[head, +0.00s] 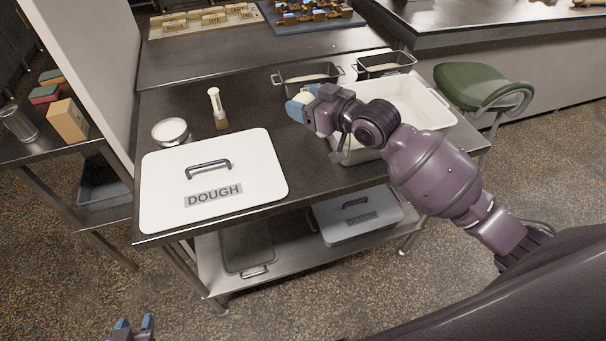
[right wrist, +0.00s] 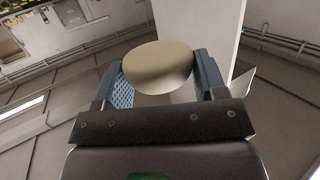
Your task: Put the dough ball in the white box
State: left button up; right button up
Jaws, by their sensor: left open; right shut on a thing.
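My right gripper (head: 302,103) is shut on the pale dough ball (head: 305,98), held above the table just left of the open white box. The right wrist view shows the dough ball (right wrist: 158,65) as a smooth beige round between the two blue fingers of the right gripper (right wrist: 160,82). The white box (head: 437,113) stands at the right of the table, partly hidden by my right forearm. The part of its inside that I see looks empty. My left gripper (head: 132,328) is at the bottom left edge of the head view, open and away from the table.
A white lid marked DOUGH (head: 238,160) lies flat at the table's front left. A small white bowl (head: 171,131) and a brush (head: 217,108) stand behind it. Two dark pans (head: 307,75) (head: 385,65) sit behind the box. A green stool (head: 478,85) stands at the right.

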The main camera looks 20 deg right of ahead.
notch_tip(320, 180, down, 2)
jog(key=shift+d+f+n+g+y, duration=0.1)
jog(key=shift+n+g+y, duration=0.2)
jog(key=shift+a, duration=0.25)
jog(key=b, duration=0.2)
send_over(305, 177)
notch_tip(305, 177, down, 15)
jog(key=shift+r, duration=0.1)
jog(key=shift+f, duration=2.35)
